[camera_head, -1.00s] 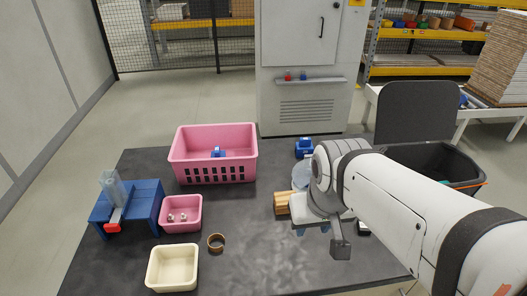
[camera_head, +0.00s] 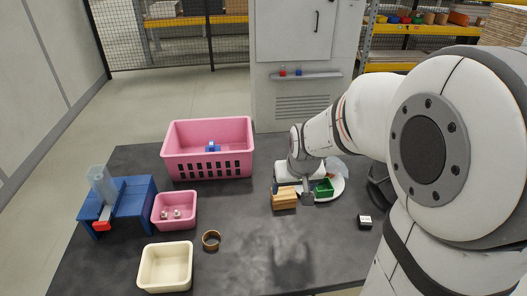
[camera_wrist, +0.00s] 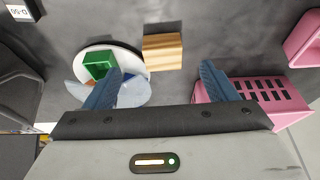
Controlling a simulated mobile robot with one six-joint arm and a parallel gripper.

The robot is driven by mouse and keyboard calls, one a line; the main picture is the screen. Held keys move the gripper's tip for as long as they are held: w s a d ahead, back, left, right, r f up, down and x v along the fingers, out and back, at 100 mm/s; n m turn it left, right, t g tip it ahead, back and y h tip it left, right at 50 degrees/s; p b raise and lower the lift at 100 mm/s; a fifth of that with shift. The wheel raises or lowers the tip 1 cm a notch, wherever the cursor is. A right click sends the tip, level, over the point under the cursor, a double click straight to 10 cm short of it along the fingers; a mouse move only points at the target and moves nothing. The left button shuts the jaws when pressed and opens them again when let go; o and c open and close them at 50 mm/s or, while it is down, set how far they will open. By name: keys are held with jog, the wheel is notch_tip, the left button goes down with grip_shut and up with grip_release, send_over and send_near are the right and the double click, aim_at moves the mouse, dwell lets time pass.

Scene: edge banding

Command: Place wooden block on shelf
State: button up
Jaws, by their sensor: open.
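The wooden block (camera_head: 285,198), light brown and striped, lies on the dark table beside a white plate (camera_head: 340,186). It also shows in the wrist view (camera_wrist: 162,51), just beyond and between my fingertips. My gripper (camera_wrist: 161,76) is open, with blue fingers apart and nothing between them. In the head view my gripper (camera_head: 291,189) is close behind and above the block; I cannot tell whether it touches. A grey ledge shelf (camera_head: 310,77) on the cabinet holds small red and blue items. A yellow shelf rack (camera_head: 400,58) stands at the back right.
A green box (camera_head: 324,188) sits on the plate. A pink basket (camera_head: 208,166), pink bin (camera_head: 174,211), cream bin (camera_head: 166,268), brown ring (camera_head: 211,240) and blue stand (camera_head: 128,203) occupy the left. A small labelled box (camera_head: 365,222) lies right. The front middle of the table is clear.

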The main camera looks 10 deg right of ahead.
send_near(284, 193)
notch_tip(284, 193, down, 3)
jog(key=shift+w+x, duration=0.25)
jog(key=shift+x, duration=1.75)
jog(key=shift+w+x, duration=0.25)
jog(key=shift+x, duration=1.7)
jog(key=shift+r, duration=0.15)
jog(key=shift+r+t, duration=0.1)
jog(key=shift+t, duration=0.2)
jog(key=c, duration=0.9)
